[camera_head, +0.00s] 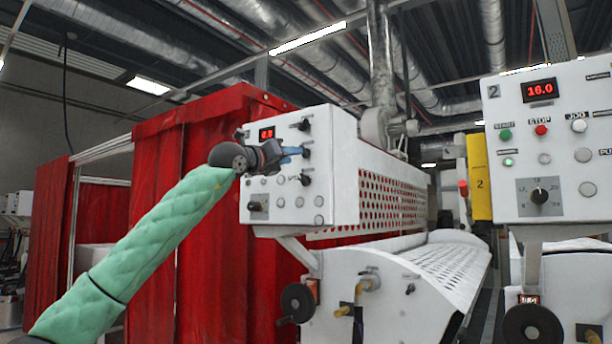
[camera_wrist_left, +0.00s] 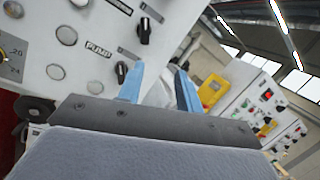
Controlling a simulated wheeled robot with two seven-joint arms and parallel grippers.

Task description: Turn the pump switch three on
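The white control panel (camera_head: 338,160) carries several black rotary switches near its right edge. An upper switch (camera_head: 304,125), a middle one (camera_head: 306,153) and a lower one (camera_head: 305,179) show in the head view. My left gripper (camera_head: 296,152) is in front of the panel, close to the middle switch. In the left wrist view its two blue fingers (camera_wrist_left: 160,80) are apart with nothing visible between them. One black switch (camera_wrist_left: 122,72) is just left of the left finger; another switch (camera_wrist_left: 145,31) is above it. I cannot tell which switch is number three. My right gripper is out of view.
A second control panel (camera_head: 552,145) with a red display stands at the right. A yellow post (camera_head: 479,178) is beside it. Red curtains (camera_head: 160,210) hang behind my left arm. A handwheel (camera_head: 297,302) and the white roller machine are below the panel.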

